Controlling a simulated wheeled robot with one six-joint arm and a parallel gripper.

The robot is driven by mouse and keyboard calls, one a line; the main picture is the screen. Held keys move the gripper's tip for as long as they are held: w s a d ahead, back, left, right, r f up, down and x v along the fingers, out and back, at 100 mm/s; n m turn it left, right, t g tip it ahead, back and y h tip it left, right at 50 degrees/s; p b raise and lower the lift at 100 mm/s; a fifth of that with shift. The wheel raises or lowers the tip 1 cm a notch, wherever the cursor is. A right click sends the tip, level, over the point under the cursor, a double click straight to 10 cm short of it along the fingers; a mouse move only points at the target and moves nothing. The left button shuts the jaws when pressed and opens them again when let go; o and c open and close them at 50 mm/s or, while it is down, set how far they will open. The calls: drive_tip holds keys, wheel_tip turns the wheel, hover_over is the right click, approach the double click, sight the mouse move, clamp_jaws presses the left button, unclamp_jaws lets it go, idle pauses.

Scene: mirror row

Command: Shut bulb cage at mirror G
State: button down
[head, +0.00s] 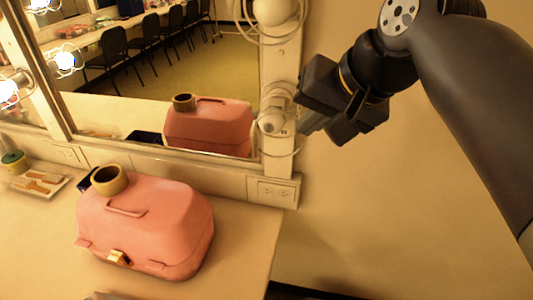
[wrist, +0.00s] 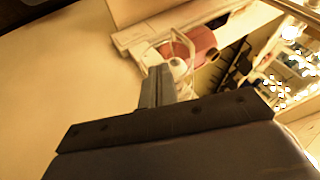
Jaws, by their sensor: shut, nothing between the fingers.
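A white wire bulb cage (head: 298,148) is on the right post of the mirror frame, around a round unlit bulb (head: 270,122). In the wrist view the cage (wrist: 146,50) shows as thin pale wires beside the bulb (wrist: 178,67), just beyond my fingertips. I cannot tell how far the cage stands open. My gripper (head: 304,127) is just right of the cage; its shut, empty fingers (wrist: 157,82) point at it. I cannot tell whether they touch the wires. The mirror (head: 180,65) shows no readable letter.
A pink case (head: 150,225) with a roll of tape (head: 109,179) on it stands on the counter (head: 240,235). A second caged bulb (head: 272,12) is higher on the post. Lit bulbs (head: 8,90) are at the left. An outlet (head: 273,191) is below; bare wall (head: 400,200) lies right.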

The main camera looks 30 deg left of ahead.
sight(253, 132)
drive_tip(key=a+r+p+x, duration=0.1)
drive_tip(key=a+x, duration=0.1)
drive_tip(key=x, duration=0.9)
drive_tip(key=shift+s+a, duration=0.15)
drive_tip(key=shift+s, duration=0.2)
drive_tip(key=shift+f, duration=0.15)
drive_tip(key=a+p, duration=0.2)
drive_tip(key=a, duration=0.2)
drive_tip(key=shift+w+d, duration=0.15)
